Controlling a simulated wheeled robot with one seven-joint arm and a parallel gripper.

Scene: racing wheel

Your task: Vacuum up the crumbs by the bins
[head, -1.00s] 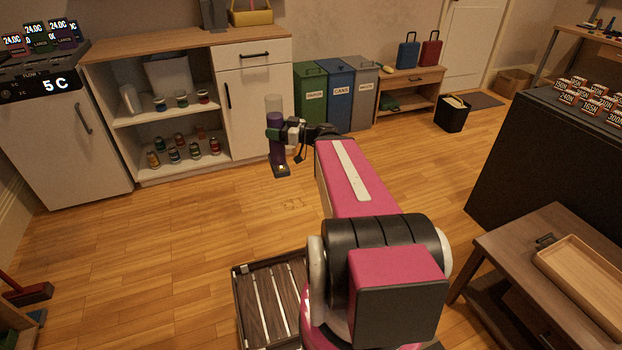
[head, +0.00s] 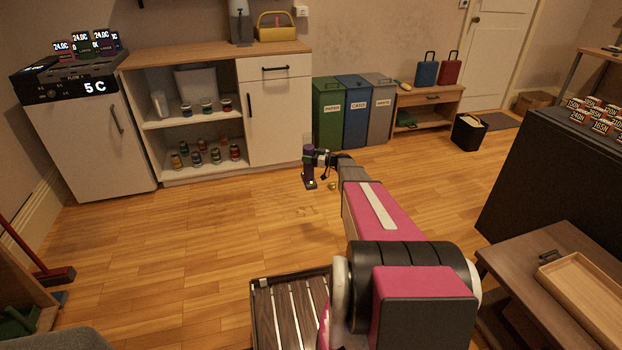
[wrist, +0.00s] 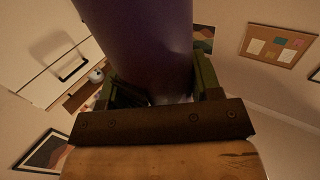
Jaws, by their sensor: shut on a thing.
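My gripper (head: 316,157) is shut on a dark purple handheld vacuum (head: 308,170). The vacuum is upright, with its dark nozzle end down at or just above the wood floor; I cannot tell if it touches. In the wrist view the purple body (wrist: 135,35) stands between the fingers (wrist: 152,92) and fills the top middle. A small yellowish round thing (head: 332,186) lies on the floor just right of the nozzle; I cannot tell what it is. Faint darker specks (head: 303,211) show on the floor in front of the nozzle; I cannot tell crumbs from wood grain.
Green paper (head: 328,125), blue cans (head: 354,118) and grey (head: 380,122) bins stand against the wall behind the vacuum. A white cabinet (head: 275,125) is to their left, a low wooden bench (head: 432,99) to their right. Open floor (head: 190,240) lies at left front.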

